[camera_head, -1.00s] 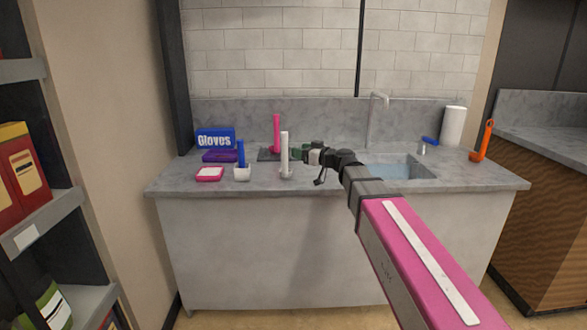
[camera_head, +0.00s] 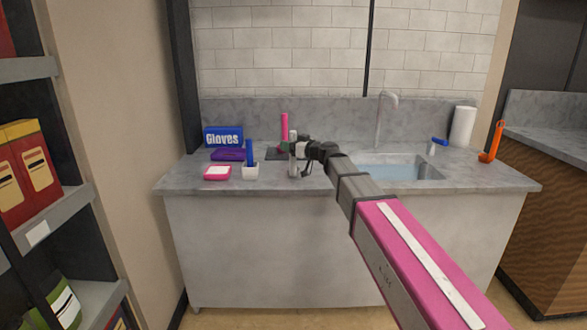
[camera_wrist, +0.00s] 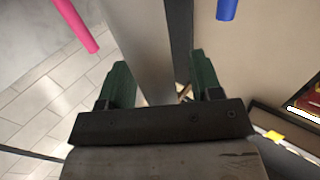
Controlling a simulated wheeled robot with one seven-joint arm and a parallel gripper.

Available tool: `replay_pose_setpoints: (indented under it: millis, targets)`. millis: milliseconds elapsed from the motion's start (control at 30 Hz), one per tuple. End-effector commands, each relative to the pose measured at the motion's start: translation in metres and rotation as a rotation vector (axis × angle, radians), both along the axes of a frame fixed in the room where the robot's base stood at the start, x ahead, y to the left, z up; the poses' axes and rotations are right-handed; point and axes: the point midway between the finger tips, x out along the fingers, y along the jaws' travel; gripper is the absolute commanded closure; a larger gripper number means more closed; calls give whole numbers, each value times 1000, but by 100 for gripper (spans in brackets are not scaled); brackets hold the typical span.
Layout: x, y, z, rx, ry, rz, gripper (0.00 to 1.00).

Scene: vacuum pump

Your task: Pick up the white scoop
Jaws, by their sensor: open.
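The white scoop (camera_head: 293,170) stands upright near the front of the grey counter, left of the sink. My gripper (camera_head: 297,147) is at the upper part of its handle, partly hiding it in the head view. In the wrist view the pale handle (camera_wrist: 148,45) passes between the two green fingers of my gripper (camera_wrist: 161,78). The fingers are apart, with a gap showing on the right side of the handle. Whether the left finger touches the handle is hard to tell.
A pink upright handle (camera_head: 284,125) stands behind the scoop. The sink (camera_head: 400,172) is to the right.

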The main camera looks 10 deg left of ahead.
Motion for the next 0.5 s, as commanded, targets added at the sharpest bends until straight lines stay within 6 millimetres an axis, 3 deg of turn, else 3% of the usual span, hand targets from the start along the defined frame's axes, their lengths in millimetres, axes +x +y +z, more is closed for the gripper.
replay_pose_setpoints:
  millis: [300,467,500]
  targets:
    - [4,8,0,0,0,-1,44]
    - [4,8,0,0,0,0,96]
    - [4,8,0,0,0,0,100]
